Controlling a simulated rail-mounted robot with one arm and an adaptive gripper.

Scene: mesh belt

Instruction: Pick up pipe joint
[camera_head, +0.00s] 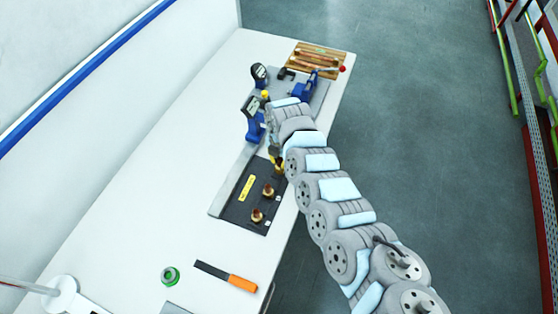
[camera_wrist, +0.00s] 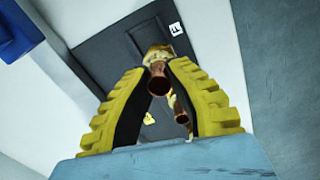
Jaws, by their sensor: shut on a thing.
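My gripper (camera_wrist: 160,70) has yellow ridged fingers with black inner pads. It is shut on a copper and brass pipe joint (camera_wrist: 158,80), which sits between the fingertips with its round end toward the wrist camera. In the head view my gripper (camera_head: 275,152) is partly hidden by my arm, over the far end of a black mat (camera_head: 236,200). Two other pipe joints, a middle one (camera_head: 268,190) and a near one (camera_head: 257,215), stand on the mat. I cannot tell whether the held joint is clear of the mat.
A yellow label (camera_head: 246,188) lies on the mat. Blue devices (camera_head: 254,120) and a wooden pallet-like rack (camera_head: 315,60) stand farther back on the white table (camera_head: 150,190). An orange-handled tool (camera_head: 242,283) and a green ring (camera_head: 170,275) lie in front. The table's left side is clear.

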